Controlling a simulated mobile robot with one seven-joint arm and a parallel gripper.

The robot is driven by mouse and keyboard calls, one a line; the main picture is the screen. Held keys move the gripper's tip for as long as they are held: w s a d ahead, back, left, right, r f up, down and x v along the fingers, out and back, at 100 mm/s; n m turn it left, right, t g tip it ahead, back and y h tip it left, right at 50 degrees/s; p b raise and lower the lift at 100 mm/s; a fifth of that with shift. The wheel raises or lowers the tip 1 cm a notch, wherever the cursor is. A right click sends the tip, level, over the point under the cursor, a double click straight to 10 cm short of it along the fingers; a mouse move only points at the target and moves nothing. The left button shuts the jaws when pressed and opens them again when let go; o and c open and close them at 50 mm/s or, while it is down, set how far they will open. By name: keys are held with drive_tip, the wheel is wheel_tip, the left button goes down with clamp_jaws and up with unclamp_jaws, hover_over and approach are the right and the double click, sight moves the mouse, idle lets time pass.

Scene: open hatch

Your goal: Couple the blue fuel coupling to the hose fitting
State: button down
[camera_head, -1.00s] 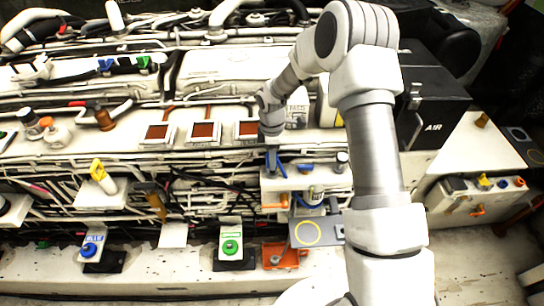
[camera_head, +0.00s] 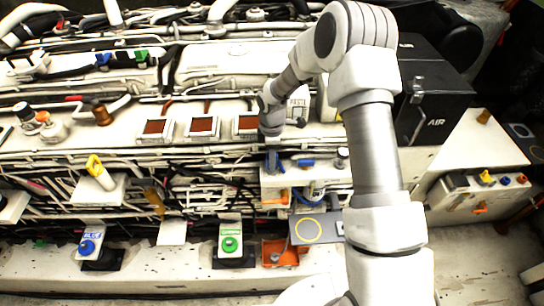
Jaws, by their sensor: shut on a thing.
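My gripper (camera_head: 273,162) points down at the left part of a white box-like shelf, right of the middle of the picture. It is shut on a small dark-blue piece, which I take to be the blue fuel coupling (camera_head: 280,168); the fingers and wrist hide most of it. A second blue piece (camera_head: 305,162) lies to its right on the shelf. Below the shelf front is a blue-edged round part (camera_head: 306,197), partly covered by a grey plate. I cannot tell which part is the hose fitting, nor whether the held piece touches it.
Stations with a blue knob (camera_head: 88,246) and a green knob (camera_head: 230,243) stand left. A black AIR box (camera_head: 430,100) is at right. Pipes crowd behind.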

drive_tip(key=shift+c, duration=1.4)
unclamp_jaws()
